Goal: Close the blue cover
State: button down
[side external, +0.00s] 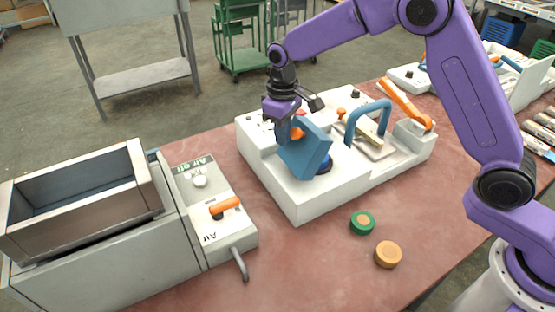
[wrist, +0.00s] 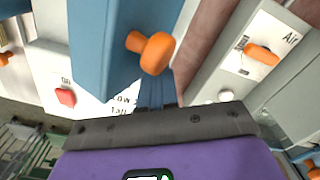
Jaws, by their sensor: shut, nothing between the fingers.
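The blue cover (side external: 305,152) stands tilted up on the white press box in the side external view, so it is open. It also fills the upper middle of the wrist view (wrist: 105,45), with an orange knob (wrist: 152,52) on its face. My gripper (side external: 280,127) is shut and empty, right beside the cover's upper left side. In the wrist view the closed fingers (wrist: 157,92) are close to the cover and below the knob; I cannot tell whether they touch it. A dark round part (side external: 324,166) shows just behind the cover's lower right edge.
The white press box (side external: 310,196) carries a blue arched handle (side external: 366,120) and an orange lever (side external: 405,104) to the right. A grey air unit (side external: 215,205) with an orange valve stands at left. Green (side external: 362,222) and orange (side external: 388,254) round pieces lie in front.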

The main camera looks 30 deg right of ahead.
jog(key=shift+d, duration=0.35)
notch_tip(320, 180, up, 7)
dwell(0.8)
jog(key=shift+a, duration=0.1)
dwell(1.3)
jog(key=s+d+r+n, duration=0.1)
jog(key=s+d+n, duration=0.1)
jog(key=s, duration=0.7)
jog(key=s+d+r+n, duration=0.1)
jog(key=s+d, duration=0.1)
jog(key=s, duration=0.6)
jog(key=s+d+f+n, duration=0.1)
jog(key=s+d, duration=0.5)
jog(key=s, duration=0.3)
jog(key=s+d+f+n, duration=0.1)
jog(key=s+d, duration=0.4)
jog(key=s, duration=0.5)
jog(key=shift+s+d+f+n, duration=0.15)
jog(key=shift+d+f+n, duration=0.15)
jog(key=shift+n, duration=0.5)
jog(key=shift+r, duration=0.1)
